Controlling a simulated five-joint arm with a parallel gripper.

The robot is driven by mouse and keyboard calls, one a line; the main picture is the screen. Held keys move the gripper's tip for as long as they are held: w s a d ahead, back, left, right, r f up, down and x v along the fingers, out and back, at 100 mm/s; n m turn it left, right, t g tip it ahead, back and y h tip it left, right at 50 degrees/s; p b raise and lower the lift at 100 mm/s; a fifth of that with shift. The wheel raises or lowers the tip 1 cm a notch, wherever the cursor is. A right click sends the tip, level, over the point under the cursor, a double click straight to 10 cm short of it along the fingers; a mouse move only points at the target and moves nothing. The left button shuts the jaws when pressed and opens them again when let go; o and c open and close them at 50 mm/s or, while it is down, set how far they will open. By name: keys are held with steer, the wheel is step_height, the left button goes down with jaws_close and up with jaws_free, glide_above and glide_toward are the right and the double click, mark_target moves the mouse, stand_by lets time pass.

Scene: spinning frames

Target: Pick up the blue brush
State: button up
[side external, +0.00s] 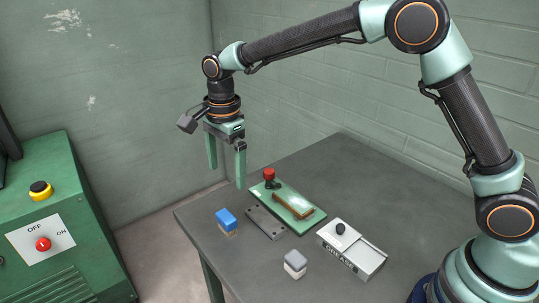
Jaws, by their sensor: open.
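The blue brush (226,217) is a small block with a blue top and a pale tan lower part. It stands on the grey table (405,190) near the table's left edge. My gripper (226,178) points down with its two green fingers apart and nothing between them. It hangs in the air above and behind the brush, apart from it.
A grey-topped block (295,264) stands in front. A dark flat plate (265,222) lies right of the brush, beside a green board (289,205) with a red knob (269,175) and brown bar. A grease box (351,248) sits at right. A green machine (60,230) stands left.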

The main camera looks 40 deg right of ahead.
mark_target(226, 216)
steer(key=shift+m, duration=0.7)
steer(key=f, duration=0.3)
steer(key=a+f, duration=0.1)
steer(key=f, duration=0.5)
steer(key=shift+w+a+f, duration=0.15)
steer(key=shift+w+a, duration=0.1)
steer(key=shift+a, duration=0.1)
steer(key=shift+d+f, duration=0.15)
steer(key=shift+f, duration=1.2)
steer(key=shift+d+f, duration=0.1)
steer(key=shift+f, duration=1.2)
steer(key=c, duration=1.4)
steer(key=shift+r, duration=0.15)
step_height(226, 216, up, 20)
